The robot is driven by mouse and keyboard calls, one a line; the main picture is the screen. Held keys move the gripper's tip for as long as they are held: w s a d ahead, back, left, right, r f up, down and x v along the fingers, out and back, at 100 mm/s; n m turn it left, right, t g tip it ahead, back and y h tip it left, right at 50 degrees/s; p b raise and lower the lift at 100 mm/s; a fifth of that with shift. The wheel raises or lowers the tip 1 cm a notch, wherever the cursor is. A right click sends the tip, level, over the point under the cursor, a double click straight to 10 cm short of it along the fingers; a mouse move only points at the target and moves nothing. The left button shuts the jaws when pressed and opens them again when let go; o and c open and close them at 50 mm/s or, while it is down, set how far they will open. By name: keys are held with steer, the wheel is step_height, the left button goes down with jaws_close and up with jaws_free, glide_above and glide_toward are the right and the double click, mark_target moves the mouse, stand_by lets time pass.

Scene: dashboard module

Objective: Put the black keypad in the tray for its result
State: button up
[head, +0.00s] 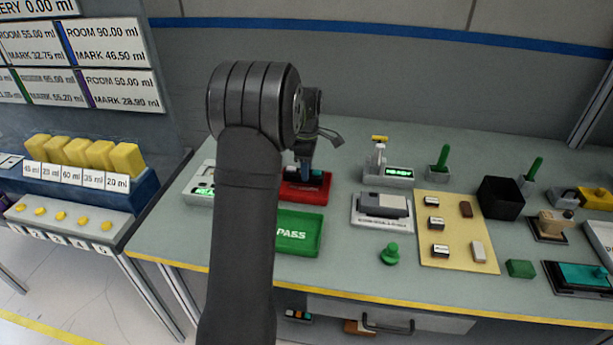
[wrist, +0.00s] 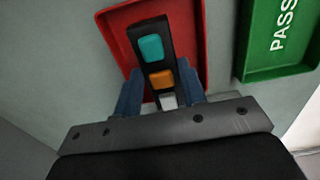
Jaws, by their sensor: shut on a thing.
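The black keypad (wrist: 155,64) has a teal, an orange and a pale button and shows in the wrist view. My gripper (wrist: 160,92) is shut on it, with one blue finger on each side. The keypad is over the red tray (wrist: 188,20); I cannot tell if it touches the tray floor. In the head view my gripper (head: 305,168) points down at the red tray (head: 318,190), and my arm hides the tray's left part. The green tray marked PASS (head: 300,232) stands in front of the red one and looks empty.
A device with a green display (head: 201,192) stands left of my arm. A grey device (head: 382,206), a green knob (head: 390,254) and a tan board (head: 458,240) with small blocks lie to the right. A black bin (head: 499,204) stands farther right. The yellow front edge is clear.

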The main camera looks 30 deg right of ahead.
steer(key=shift+f, duration=1.65)
steer(key=shift+f, duration=0.15)
steer(key=o, duration=1)
steer(key=shift+o, duration=0.2)
step_height(320, 180, up, 12)
steer(key=shift+r, duration=0.15)
step_height(320, 180, down, 12)
steer(key=shift+r, duration=1.65)
